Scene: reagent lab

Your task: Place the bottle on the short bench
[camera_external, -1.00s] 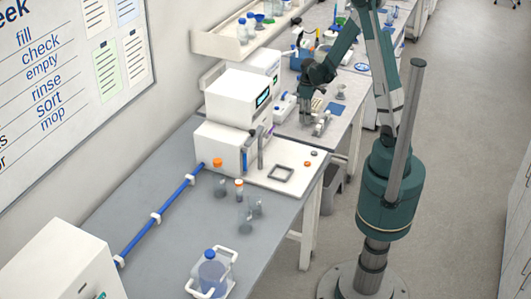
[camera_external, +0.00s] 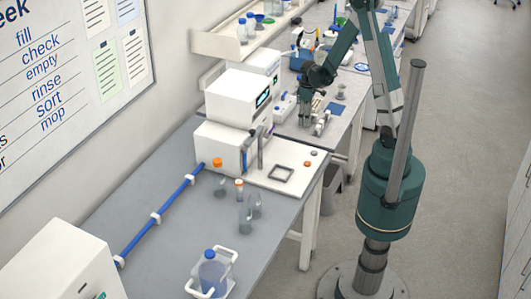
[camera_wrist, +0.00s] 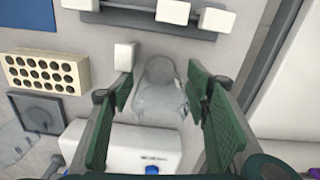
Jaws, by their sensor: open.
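A clear, colourless bottle (camera_wrist: 160,88) shows in the wrist view between the green fingers of my gripper (camera_wrist: 158,95). The fingers are open, with a gap on each side of the bottle. In the external view my gripper (camera_external: 305,117) is low over the far bench (camera_external: 335,133), beside the white instruments; the bottle there is too small or hidden to tell. The nearer grey bench (camera_external: 165,235) runs along the wall. I cannot tell which bench is the short one.
A beige rack with holes (camera_wrist: 45,73) and a white device (camera_wrist: 122,148) sit close to my gripper. On the nearer bench are a white instrument (camera_external: 222,147), several glass vessels and a blue-capped bottle (camera_external: 211,272) in a white-handled tray.

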